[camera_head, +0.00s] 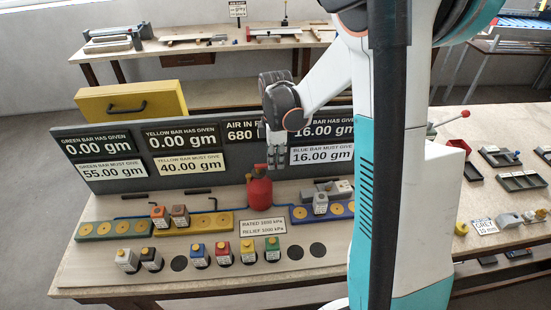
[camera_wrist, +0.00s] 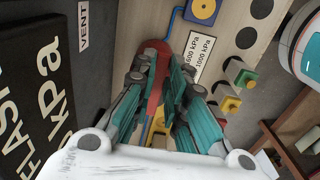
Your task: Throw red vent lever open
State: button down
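A red flask-shaped vessel (camera_head: 259,190) with a narrow neck stands on the bench in front of the display board. It also shows in the wrist view (camera_wrist: 157,49), beyond and partly behind my fingers. My gripper (camera_head: 276,163) points down beside the vessel's top, on its right in the head view, close to the board. In the wrist view my gripper (camera_wrist: 162,82) has its fingers apart, with red and yellow showing in the gap. I cannot tell whether they touch the vessel. A VENT label (camera_wrist: 84,25) is in the wrist view. I cannot clearly make out a red vent lever near it.
The display board (camera_head: 110,180) stands close behind my gripper. A pressure plate (camera_head: 264,226) and several coloured weights (camera_head: 198,255) are on the bench. A yellow case (camera_head: 135,108) stands behind the board. A red-knobbed rod (camera_head: 465,114) is at the right, beyond my arm.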

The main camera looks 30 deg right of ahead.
jog(key=shift+s, duration=0.1)
jog(key=s+a+m+b, duration=0.3)
jog(key=a+m, duration=0.2)
jog(key=m, duration=0.9)
jog(key=shift+a, duration=0.15)
dwell(0.4)
dwell(0.5)
jog(key=c, duration=1.6)
grip_release()
jog(key=shift+r, duration=0.1)
